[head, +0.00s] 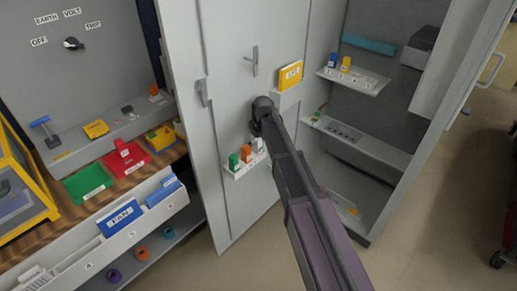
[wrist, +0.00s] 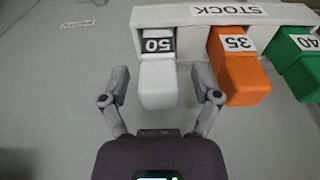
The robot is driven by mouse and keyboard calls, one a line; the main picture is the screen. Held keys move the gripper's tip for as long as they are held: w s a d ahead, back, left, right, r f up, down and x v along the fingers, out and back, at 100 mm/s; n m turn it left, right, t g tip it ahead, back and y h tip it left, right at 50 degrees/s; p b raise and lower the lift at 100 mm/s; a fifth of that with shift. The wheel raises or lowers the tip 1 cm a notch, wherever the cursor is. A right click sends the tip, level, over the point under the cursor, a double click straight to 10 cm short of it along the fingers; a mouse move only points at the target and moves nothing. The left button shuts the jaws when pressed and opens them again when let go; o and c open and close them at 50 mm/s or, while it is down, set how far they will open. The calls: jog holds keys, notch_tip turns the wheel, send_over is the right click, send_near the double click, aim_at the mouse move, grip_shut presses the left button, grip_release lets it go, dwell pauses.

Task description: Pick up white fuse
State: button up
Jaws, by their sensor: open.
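The white fuse (wrist: 158,84), labelled 50, sits in the white STOCK rack (wrist: 190,15), left of an orange fuse and a green one. In the wrist view my gripper (wrist: 162,80) is open, with one finger on each side of the white fuse. A gap shows between the fuse and each finger. In the head view the white fuse (head: 257,145) is at the right end of the small rack (head: 238,175) on the cabinet door. My arm's dark end is just above it, and the fingers are hard to make out there.
The orange fuse (wrist: 238,68), labelled 35, stands close to the right finger. The green fuse (wrist: 298,62), labelled 40, is further right. A yellow booklet (head: 290,75) hangs on the door above the rack. An open cabinet with shelves (head: 365,150) is at the right.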

grip_shut()
jog(key=shift+r, duration=0.15)
notch_tip(320, 180, up, 3)
jog(key=p, duration=0.3)
jog(key=shift+r+p, duration=0.2)
jog(key=shift+p, duration=0.1)
jog(key=s+d, duration=0.2)
jog(key=s, duration=0.5)
jog(key=s+d+r+p, duration=0.1)
jog(key=s+d, duration=0.1)
jog(key=s, duration=0.6)
jog(key=shift+s+d+r, duration=0.15)
jog(key=shift+d, duration=0.25)
dwell(0.4)
